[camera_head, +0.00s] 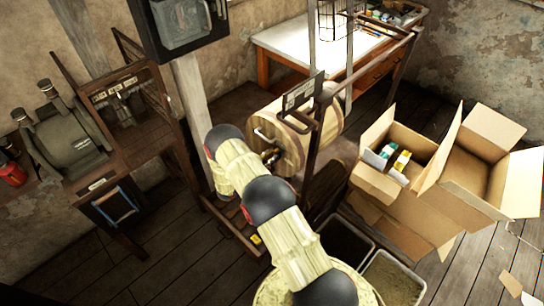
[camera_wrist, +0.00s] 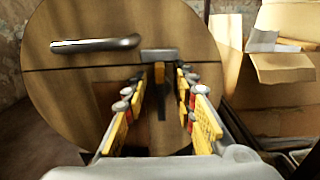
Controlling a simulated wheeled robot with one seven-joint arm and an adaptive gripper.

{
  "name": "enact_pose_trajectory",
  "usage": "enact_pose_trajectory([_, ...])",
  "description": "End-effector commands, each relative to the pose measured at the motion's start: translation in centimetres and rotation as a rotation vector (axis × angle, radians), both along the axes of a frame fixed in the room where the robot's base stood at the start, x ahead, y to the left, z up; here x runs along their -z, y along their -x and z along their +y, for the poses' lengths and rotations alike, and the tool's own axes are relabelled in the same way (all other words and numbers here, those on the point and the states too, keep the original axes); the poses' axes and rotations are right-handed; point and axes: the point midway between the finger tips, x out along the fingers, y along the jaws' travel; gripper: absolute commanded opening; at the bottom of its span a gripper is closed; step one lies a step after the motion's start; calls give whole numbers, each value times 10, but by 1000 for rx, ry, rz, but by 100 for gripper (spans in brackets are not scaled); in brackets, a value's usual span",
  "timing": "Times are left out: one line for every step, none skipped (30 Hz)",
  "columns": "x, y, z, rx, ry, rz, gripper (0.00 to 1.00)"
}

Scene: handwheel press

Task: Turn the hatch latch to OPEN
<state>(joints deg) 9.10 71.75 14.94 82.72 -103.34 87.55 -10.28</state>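The round wooden hatch (camera_head: 262,142) is the front end of a barrel in the head view, and it fills much of the wrist view (camera_wrist: 80,85). A metal bar handle (camera_wrist: 95,44) is on its upper left. The latch shows as a grey plate (camera_wrist: 158,54) with a short brownish-yellow tab and a dark part hanging below it. My gripper (camera_wrist: 160,78) has its yellow fingers apart, one on each side of the latch. Contact with the latch cannot be made out. In the head view my gripper (camera_head: 271,155) is small at the hatch front, partly hidden by my arm.
A dark post frame with a sign (camera_head: 302,91), too small to read, stands around the barrel. Open cardboard boxes (camera_head: 400,185) are at right, with dark bins (camera_head: 343,242) below. A wooden stand (camera_head: 140,140) is at left and a workbench (camera_head: 285,45) behind.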

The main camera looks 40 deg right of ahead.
Motion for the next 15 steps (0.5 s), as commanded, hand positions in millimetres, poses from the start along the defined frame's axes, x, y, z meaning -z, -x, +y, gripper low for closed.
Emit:
enact_pose_trajectory([0, 0, 0, 0, 0, 0, 27])
enact_pose_trajectory([0, 0, 0, 0, 0, 0, 27])
enact_pose_trajectory([0, 0, 0, 0, 0, 0, 27])
enact_pose_trajectory([0, 0, 0, 0, 0, 0, 27])
enact_pose_trajectory([0, 0, 0, 0, 0, 0, 27])
enact_pose_trajectory([0, 0, 0, 0, 0, 0, 27])
enact_pose_trajectory([0, 0, 0, 0, 0, 0, 26])
enact_pose_trajectory([0, 0, 0, 0, 0, 0, 24])
enact_pose_trajectory([0, 0, 0, 0, 0, 0, 22])
enact_pose_trajectory([0, 0, 0, 0, 0, 0, 20])
enact_pose_trajectory([0, 0, 0, 0, 0, 0, 18])
enact_pose_trajectory([0, 0, 0, -1, 0, 0, 16])
enact_pose_trajectory([0, 0, 0, 0, 0, 0, 14])
enact_pose_trajectory([0, 0, 0, -1, 0, 0, 12])
enact_pose_trajectory([0, 0, 0, -1, 0, 0, 10])
